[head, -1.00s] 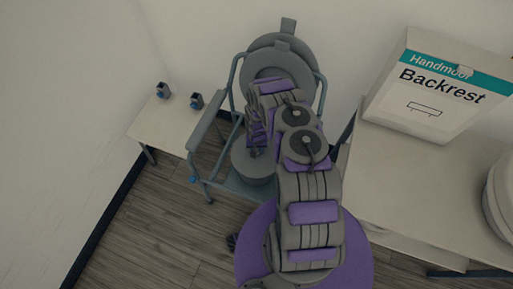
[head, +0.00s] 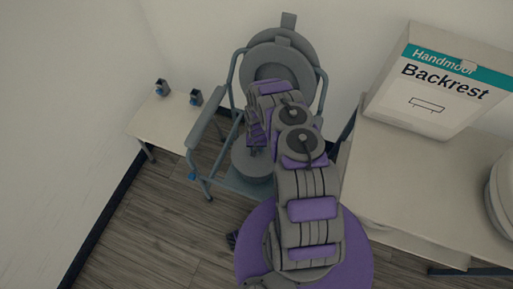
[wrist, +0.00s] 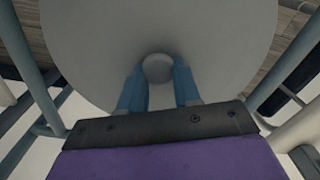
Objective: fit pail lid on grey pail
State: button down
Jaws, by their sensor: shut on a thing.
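The pail lid (wrist: 95,40) is a wide grey disc with a round knob (wrist: 157,68) in the wrist view. My gripper (wrist: 160,90) has its two blue fingers on either side of the knob and is shut on it. The grey pail (head: 253,170) is inside the blue-grey commode chair (head: 207,122) in the head view. My gripper (head: 257,148) is directly over the pail there. The lid covers the pail's mouth from view, and I cannot tell whether it is seated or just above the rim.
The chair's arms and legs surround the pail closely. Its raised round seat (head: 280,48) leans at the back. A small table (head: 170,125) with two small dark objects is at left. A white table (head: 415,180) with a Backrest box (head: 440,85) is at right.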

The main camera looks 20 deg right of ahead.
jog(key=c, duration=0.7)
grip_release()
jog(key=shift+f, duration=0.1)
notch_tip(320, 180, up, 17)
jog(key=p, duration=0.5)
jog(key=shift+r, duration=0.2)
